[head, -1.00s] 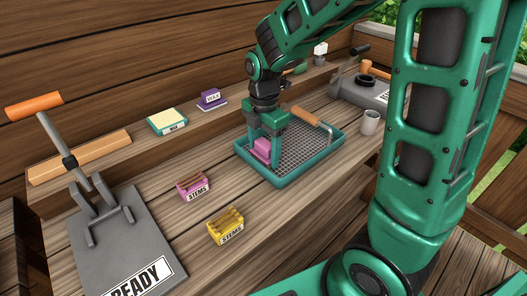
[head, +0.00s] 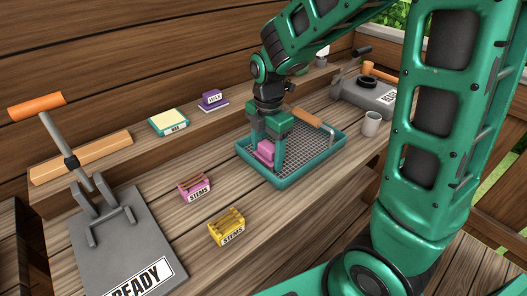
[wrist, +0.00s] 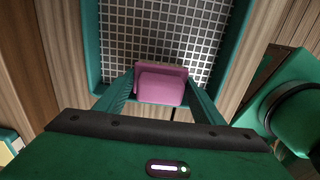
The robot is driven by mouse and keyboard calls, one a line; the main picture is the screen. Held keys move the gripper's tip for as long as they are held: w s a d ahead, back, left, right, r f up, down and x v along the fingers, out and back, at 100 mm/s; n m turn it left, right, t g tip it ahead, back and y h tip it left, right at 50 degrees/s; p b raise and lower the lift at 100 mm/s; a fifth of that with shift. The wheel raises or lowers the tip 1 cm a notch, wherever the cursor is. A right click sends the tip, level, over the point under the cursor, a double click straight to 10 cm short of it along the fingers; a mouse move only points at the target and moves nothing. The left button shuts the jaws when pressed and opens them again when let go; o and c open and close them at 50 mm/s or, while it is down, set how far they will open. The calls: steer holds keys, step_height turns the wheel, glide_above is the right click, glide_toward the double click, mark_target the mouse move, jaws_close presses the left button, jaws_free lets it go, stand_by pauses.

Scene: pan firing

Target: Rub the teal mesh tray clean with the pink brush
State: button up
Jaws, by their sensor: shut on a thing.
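The teal mesh tray (head: 310,158) lies on the wooden bench, with a grey wire mesh inside a teal rim. It also shows in the wrist view (wrist: 165,35). My gripper (head: 268,150) is over the tray's left part and is shut on the pink brush (head: 266,149). In the wrist view the pink brush (wrist: 160,86) sits between my two fingers (wrist: 160,90), low over the mesh. Whether its underside touches the mesh is hidden. A roller-like tool with an orange handle (head: 307,117) is at the tray's far edge, partly behind my gripper.
Pink (head: 195,186) and yellow (head: 227,228) STEMS boxes stand left of the tray. A grey cup (head: 371,124) stands close to its right. A grey READY plate with a lever (head: 120,240) is at front left. A wax box (head: 168,122) and purple box (head: 212,99) sit on the back ledge.

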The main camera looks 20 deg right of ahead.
steer(key=shift+o, duration=0.2)
steer(key=shift+f, duration=0.1)
steer(key=shift+w+a, duration=0.2)
steer(key=shift+w, duration=0.45)
steer(key=shift+c, duration=0.2)
steer(key=shift+s, duration=0.1)
steer(key=shift+s+d, duration=0.25)
steer(key=shift+s, duration=0.45)
steer(key=shift+r, duration=0.7)
